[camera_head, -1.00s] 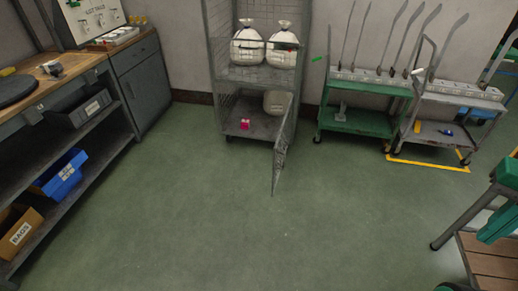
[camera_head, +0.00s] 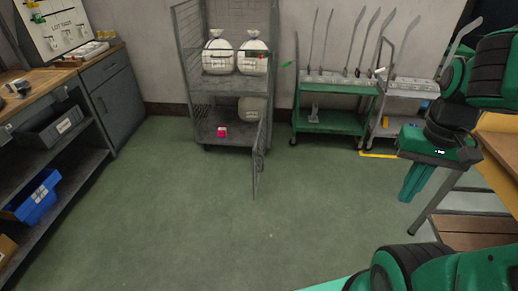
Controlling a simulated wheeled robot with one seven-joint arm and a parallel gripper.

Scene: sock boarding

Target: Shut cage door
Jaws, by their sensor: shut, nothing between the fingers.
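The cage (camera_head: 190,75) is a tall grey mesh unit with shelves against the back wall. Its lower door (camera_head: 259,160) is a narrow mesh panel on the right side. The door stands open, swung out toward me and seen nearly edge-on. My gripper (camera_head: 412,190) is at the right, with green fingers shut and empty, pointing down. It is well to the right of the door and apart from it. The door's latch is too small to make out.
White sacks (camera_head: 220,55) sit on the cage's middle shelf, and a pink item (camera_head: 222,131) lies on its bottom. A green cart (camera_head: 332,121) and a grey cart (camera_head: 392,125) stand right of the cage. A workbench (camera_head: 75,80) lines the left. The floor between is clear.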

